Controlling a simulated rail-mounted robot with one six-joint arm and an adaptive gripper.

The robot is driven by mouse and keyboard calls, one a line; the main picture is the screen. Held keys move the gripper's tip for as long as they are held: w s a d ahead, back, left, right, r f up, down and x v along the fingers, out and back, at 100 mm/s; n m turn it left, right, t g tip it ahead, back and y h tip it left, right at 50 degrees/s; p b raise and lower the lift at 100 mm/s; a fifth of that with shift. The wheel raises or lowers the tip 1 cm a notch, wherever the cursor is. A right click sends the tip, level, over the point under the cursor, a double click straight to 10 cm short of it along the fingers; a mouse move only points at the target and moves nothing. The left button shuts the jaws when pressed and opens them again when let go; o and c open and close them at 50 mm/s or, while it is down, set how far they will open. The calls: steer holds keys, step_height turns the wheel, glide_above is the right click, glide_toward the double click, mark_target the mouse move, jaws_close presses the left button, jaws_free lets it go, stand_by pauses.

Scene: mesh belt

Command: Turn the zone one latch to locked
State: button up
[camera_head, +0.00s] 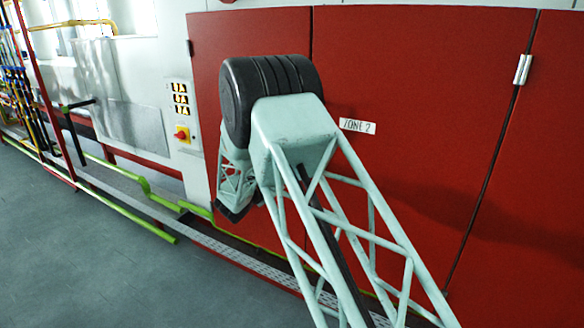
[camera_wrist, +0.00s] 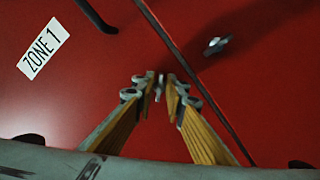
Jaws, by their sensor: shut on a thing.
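In the wrist view my gripper (camera_wrist: 161,84) has its yellow-sided fingers closed in on a small greyish piece (camera_wrist: 160,79) beside the dark door seam. This piece appears to be the zone one latch, but the fingertips hide most of it, so I cannot tell how it is turned. The white "ZONE 1" label (camera_wrist: 44,48) is on the red panel to the left of the fingers. In the head view my arm hides the gripper and the latch.
In the wrist view a small metal fitting (camera_wrist: 217,45) sits on the red panel right of the seam. The head view shows a "ZONE 2" label (camera_head: 357,126), a silver latch (camera_head: 523,69) on another seam, and a control panel with a red-and-yellow switch (camera_head: 182,134). Grey floor lies left.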

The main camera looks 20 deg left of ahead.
steer(key=shift+d+f+m+b, duration=0.15)
steer(key=shift+m+b, duration=0.6)
steer(key=shift+m, duration=1.4)
steer(key=shift+f+m+b, duration=0.1)
steer(key=shift+m+b, duration=0.65)
steer(key=shift+m, duration=1.4)
steer(key=o, duration=0.8)
steer(key=shift+c, duration=0.2)
steer(key=shift+s, duration=0.15)
steer(key=s+a, duration=0.2)
steer(key=s, duration=0.9)
steer(key=shift+s, duration=0.3)
